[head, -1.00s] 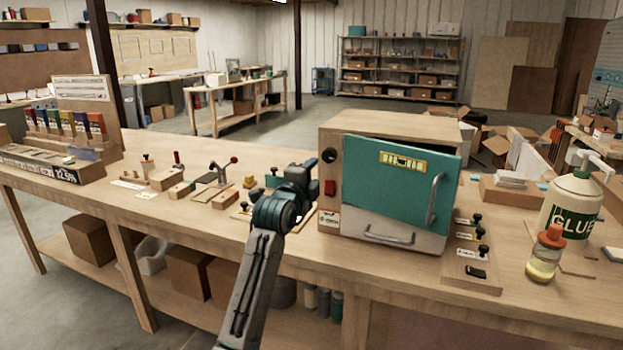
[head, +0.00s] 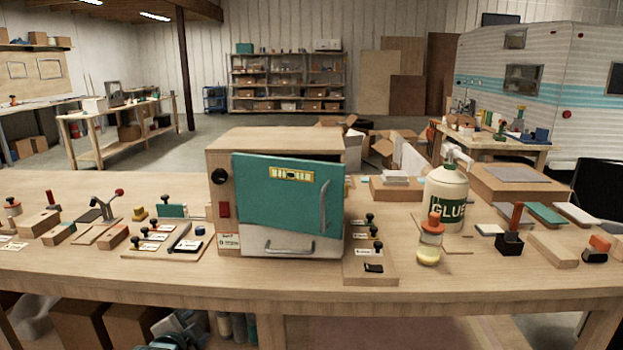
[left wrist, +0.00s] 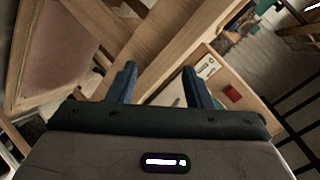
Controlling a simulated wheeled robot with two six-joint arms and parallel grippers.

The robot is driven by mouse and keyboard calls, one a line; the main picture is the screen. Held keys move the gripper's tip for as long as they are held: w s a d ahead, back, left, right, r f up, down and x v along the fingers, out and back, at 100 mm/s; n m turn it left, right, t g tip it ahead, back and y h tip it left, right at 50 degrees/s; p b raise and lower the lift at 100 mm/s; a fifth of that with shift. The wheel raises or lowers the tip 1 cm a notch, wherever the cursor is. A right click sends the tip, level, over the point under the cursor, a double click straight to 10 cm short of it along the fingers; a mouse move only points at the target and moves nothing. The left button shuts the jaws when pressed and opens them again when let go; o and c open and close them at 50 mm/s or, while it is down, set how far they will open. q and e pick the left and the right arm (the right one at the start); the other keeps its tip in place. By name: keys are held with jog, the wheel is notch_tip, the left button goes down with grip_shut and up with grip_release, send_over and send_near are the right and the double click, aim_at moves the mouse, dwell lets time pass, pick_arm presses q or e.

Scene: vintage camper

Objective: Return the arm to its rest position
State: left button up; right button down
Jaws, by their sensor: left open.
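My left gripper (head: 178,328) is low at the bottom edge of the head view, below the front edge of the workbench (head: 420,285); most of its arm is out of the frame. In the left wrist view, the two dark blue fingers of my left gripper (left wrist: 160,84) stand apart with nothing between them. Beyond them the wrist view shows the wooden bench edge and part of the box with the red switch (left wrist: 232,93), at a tilt. My right gripper is not in view.
Cardboard boxes (head: 80,322) fill the shelf below, near my left gripper.

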pick_arm(q)
jog(key=s+f+n+g, duration=0.3)
jog(key=s+f, duration=0.2)
jog(key=s, duration=0.7)
jog(key=s+f+n+g+y, duration=0.1)
jog(key=s+f+n+g, duration=0.3)
jog(key=s, duration=0.8)
jog(key=s+f+n+g, duration=0.25)
jog(key=s+f, duration=0.35)
jog(key=s, duration=0.7)
jog(key=a+f+n, duration=0.1)
jog(key=a+f, duration=0.2)
jog(key=f, duration=2.7)
jog(key=s+a+f+g, duration=0.1)
jog(key=s+f, duration=1.5)
jog(key=f, duration=0.2)
jog(key=shift+s+a+f+g, duration=0.25)
jog(key=shift+a+f+g, duration=0.05)
jog(key=shift+g, duration=0.05)
jog(key=shift+n, duration=0.25)
